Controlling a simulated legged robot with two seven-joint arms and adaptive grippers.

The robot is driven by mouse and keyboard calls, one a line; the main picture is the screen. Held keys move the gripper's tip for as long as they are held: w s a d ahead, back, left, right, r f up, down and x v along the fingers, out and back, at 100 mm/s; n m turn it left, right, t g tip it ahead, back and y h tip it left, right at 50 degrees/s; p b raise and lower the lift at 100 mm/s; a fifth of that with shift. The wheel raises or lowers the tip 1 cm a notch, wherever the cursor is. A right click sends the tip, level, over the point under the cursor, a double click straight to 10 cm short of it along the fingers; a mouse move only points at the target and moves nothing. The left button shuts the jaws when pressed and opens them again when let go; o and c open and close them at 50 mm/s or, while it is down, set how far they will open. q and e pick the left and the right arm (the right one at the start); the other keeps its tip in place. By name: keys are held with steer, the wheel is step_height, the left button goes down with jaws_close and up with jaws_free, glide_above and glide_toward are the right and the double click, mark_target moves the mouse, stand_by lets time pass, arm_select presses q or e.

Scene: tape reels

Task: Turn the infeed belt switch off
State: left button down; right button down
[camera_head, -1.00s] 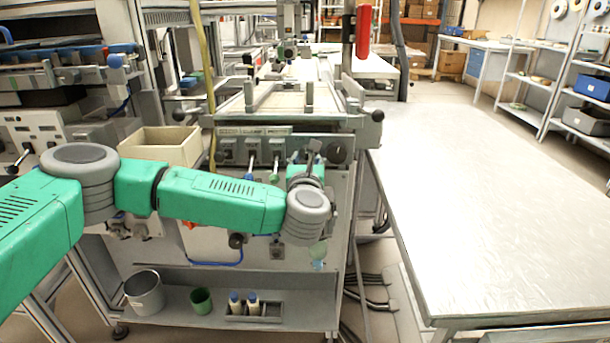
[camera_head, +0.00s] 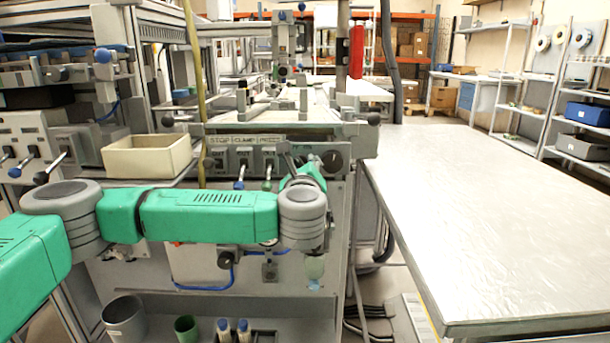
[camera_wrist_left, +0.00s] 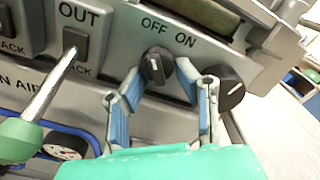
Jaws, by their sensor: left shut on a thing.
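The infeed belt switch is a small black rotary knob (camera_wrist_left: 157,66) in the left wrist view, on a grey panel below the words OFF and ON. Its pale pointer line is too small to read surely. My left gripper (camera_wrist_left: 160,76) is shut on this knob, its blue-padded fingers on either side of it. In the head view the left gripper (camera_head: 300,166) is at the right part of the control panel (camera_head: 228,142), and the knob is hidden behind it. My right gripper is in neither view.
A larger dark knob (camera_wrist_left: 231,95) is close to the right finger. A green-gripped lever (camera_wrist_left: 40,112) stands to the left. A cream bin (camera_head: 148,157) is left of the panel. A wide bare table (camera_head: 480,210) is on the right.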

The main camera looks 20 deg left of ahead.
arm_select(q)
steer(key=shift+a+r, duration=0.2)
steer(key=shift+r, duration=0.25)
steer(key=c, duration=1.3)
jaws_free()
steer(key=shift+s+r, duration=0.1)
steer(key=shift+o, duration=0.2)
steer(key=shift+s+a, duration=0.1)
steer(key=shift+s, duration=0.05)
steer(key=shift+f, duration=0.3)
steer(key=v, duration=1.1)
steer(key=shift+s, duration=0.35)
